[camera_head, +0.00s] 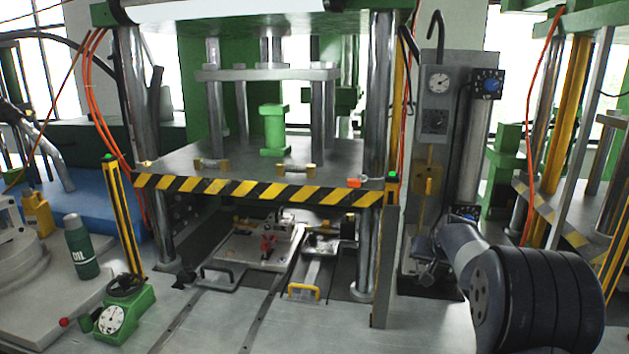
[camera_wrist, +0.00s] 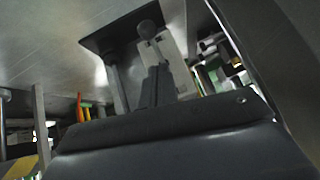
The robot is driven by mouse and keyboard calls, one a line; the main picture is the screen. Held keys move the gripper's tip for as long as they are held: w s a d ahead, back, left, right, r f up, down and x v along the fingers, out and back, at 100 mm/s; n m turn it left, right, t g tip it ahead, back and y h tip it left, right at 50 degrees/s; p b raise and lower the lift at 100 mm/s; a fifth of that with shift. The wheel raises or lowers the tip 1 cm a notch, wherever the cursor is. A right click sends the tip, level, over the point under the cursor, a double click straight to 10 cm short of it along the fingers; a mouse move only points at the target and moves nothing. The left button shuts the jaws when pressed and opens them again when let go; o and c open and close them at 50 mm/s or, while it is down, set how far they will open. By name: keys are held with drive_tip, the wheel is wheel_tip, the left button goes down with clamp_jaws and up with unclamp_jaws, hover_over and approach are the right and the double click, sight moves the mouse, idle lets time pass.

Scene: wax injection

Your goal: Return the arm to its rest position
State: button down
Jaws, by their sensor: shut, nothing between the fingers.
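My arm is at the right of the head view, its rounded dark link large in the foreground and its narrower end folded back toward the grey control column (camera_head: 432,130). My gripper (camera_head: 426,272) is small and dark there, low in front of the column's base, with nothing seen in it. In the wrist view the dark fingers of my gripper (camera_wrist: 157,84) stand close together above a wide grey part of my arm. They are shut and empty. That grey part hides much of the lower wrist view.
The press with its striped edge (camera_head: 260,190) fills the middle. Below it are a mould plate (camera_head: 240,250) and a yellow-handled tray (camera_head: 304,291). A green bottle (camera_head: 80,247) and a dial gauge (camera_head: 113,319) stand at left. The front metal table (camera_head: 225,325) is mostly clear.

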drive_tip(key=shift+f+b, duration=0.2)
drive_tip(key=shift+b, duration=0.3)
drive_tip(key=b, duration=0.2)
drive_tip(key=f+t+b, duration=0.1)
drive_tip(key=b, duration=0.1)
drive_tip(key=shift+s, duration=0.25)
drive_tip(key=t+b, duration=0.1)
drive_tip(key=b, duration=0.2)
drive_tip(key=shift+s+a+f+b, duration=0.1)
drive_tip(key=shift+f+b, duration=0.1)
drive_tip(key=shift+b, duration=0.1)
drive_tip(key=t+b, duration=0.1)
drive_tip(key=b, duration=0.2)
drive_tip(key=s+b, duration=0.1)
drive_tip(key=b, duration=0.3)
drive_tip(key=shift+f+t+h+b, duration=0.3)
drive_tip(key=shift+f+t, duration=0.05)
drive_tip(key=shift+t, duration=0.05)
drive_tip(key=shift+s+a+f+t+b, duration=0.1)
drive_tip(key=shift+s+t+b, duration=0.2)
drive_tip(key=shift+b, duration=0.95)
